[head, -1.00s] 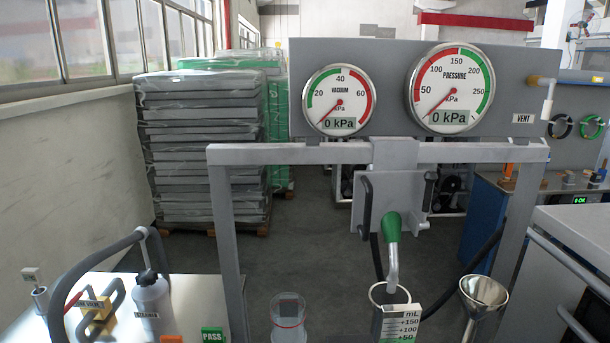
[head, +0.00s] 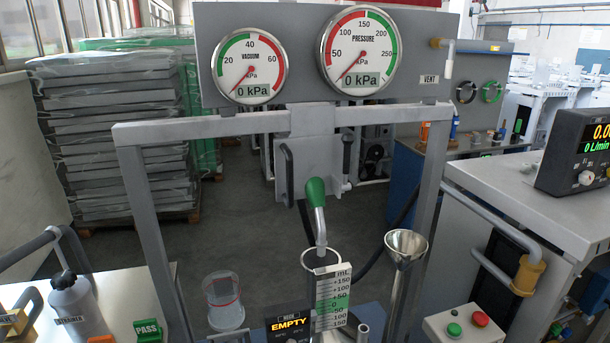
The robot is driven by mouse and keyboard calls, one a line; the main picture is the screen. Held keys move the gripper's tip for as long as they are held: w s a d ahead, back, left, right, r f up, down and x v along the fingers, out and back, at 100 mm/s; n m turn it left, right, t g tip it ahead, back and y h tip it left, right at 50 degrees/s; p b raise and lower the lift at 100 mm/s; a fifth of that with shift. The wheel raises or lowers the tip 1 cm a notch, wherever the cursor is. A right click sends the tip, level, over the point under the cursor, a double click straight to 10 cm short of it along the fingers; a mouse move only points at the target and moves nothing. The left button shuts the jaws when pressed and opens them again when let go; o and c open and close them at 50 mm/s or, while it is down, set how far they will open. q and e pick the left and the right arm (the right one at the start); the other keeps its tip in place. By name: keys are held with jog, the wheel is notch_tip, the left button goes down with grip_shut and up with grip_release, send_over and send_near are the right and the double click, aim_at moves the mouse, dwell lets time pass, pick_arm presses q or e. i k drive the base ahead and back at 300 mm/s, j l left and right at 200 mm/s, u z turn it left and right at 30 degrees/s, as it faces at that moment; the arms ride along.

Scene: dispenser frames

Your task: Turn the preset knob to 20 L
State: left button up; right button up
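A dark meter box (head: 575,150) stands at the right edge on a light cabinet. Its lit display (head: 598,140) reads "0.0" in yellow, cut off by the picture edge, and "0 L/min" in green. A small pale knob (head: 586,178) sits on its front below the display. I cannot read a label or setting on it, so I cannot tell if it is the preset knob. Neither of my grippers is in view.
A grey frame (head: 215,127) carries vacuum (head: 250,66) and pressure (head: 358,52) gauges, both at 0 kPa. A green-handled nozzle (head: 317,205) hangs over a mL scale (head: 332,298). A funnel (head: 406,243) and a button box (head: 466,322) stand toward the right.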

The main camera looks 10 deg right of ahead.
aim_at(586, 177)
jog(key=z, duration=1.9)
